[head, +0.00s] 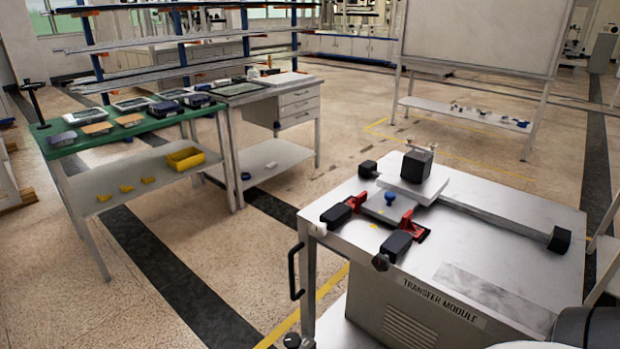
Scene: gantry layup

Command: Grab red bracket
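Two red brackets are on the grey top of the transfer module cart (490,235) at the right. One red bracket (357,200) is at the left of a small grey plate, beside a black block. The other red bracket (407,221) is at the plate's right end, near another black block (397,246). I cannot tell whether the brackets are loose or fixed to the plate. Neither gripper shows; only a dark and grey part, probably of my own arm, is at the bottom right corner.
A blue knob (389,197) stands between the brackets, and a black cube (418,165) sits behind on a white plate. A long bar with a black end (559,240) crosses the cart. A green-topped bench (85,139) with devices is at the left. Open floor lies between.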

